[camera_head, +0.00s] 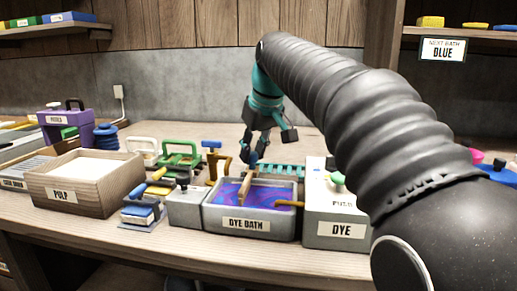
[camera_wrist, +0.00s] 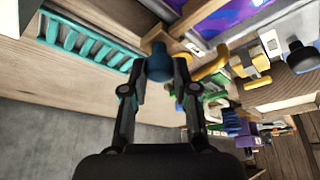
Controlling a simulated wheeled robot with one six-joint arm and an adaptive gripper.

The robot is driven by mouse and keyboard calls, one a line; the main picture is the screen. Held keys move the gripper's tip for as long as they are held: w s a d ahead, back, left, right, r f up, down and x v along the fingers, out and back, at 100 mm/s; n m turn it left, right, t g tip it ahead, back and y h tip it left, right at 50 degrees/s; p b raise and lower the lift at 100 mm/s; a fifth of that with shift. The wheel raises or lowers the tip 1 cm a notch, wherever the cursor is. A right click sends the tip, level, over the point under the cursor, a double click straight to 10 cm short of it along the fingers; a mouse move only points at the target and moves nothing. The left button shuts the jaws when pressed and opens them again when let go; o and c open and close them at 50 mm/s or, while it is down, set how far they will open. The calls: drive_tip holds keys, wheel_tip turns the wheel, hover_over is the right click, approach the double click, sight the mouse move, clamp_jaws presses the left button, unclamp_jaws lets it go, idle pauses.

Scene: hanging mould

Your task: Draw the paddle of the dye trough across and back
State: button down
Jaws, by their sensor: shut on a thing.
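The dye trough (camera_head: 249,223) is a grey box marked DYE BATH, holding swirled blue and purple liquid. Its wooden paddle (camera_head: 246,188) stands across the liquid, near the middle of the trough. My gripper (camera_head: 253,161) is above the trough's back part. The paddle's wood (camera_wrist: 154,37) shows just beyond the knob. A strip of the purple liquid shows at the top of the wrist view. The paddle's lower edge is hidden in the liquid.
A grey box marked DYE (camera_head: 336,230) stands right of the trough, and a small grey box (camera_head: 187,209) at its left. A teal rack (camera_head: 285,171) lies behind. Farther left are the wooden PULP tray (camera_head: 64,194) and green-handled tools (camera_head: 181,150). My arm covers the right side.

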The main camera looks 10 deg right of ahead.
drive_tip(key=c, duration=1.2)
unclamp_jaws()
drive_tip(key=shift+w+a, duration=0.1)
drive_tip(key=shift+a, duration=0.1)
drive_tip(key=o, duration=0.3)
drive_tip(key=shift+a, duration=0.2)
drive_tip(key=shift+d, duration=0.1)
drive_tip(key=shift+d+r, duration=0.2)
drive_tip(key=shift+r, duration=0.2)
drive_tip(key=v, duration=1.1)
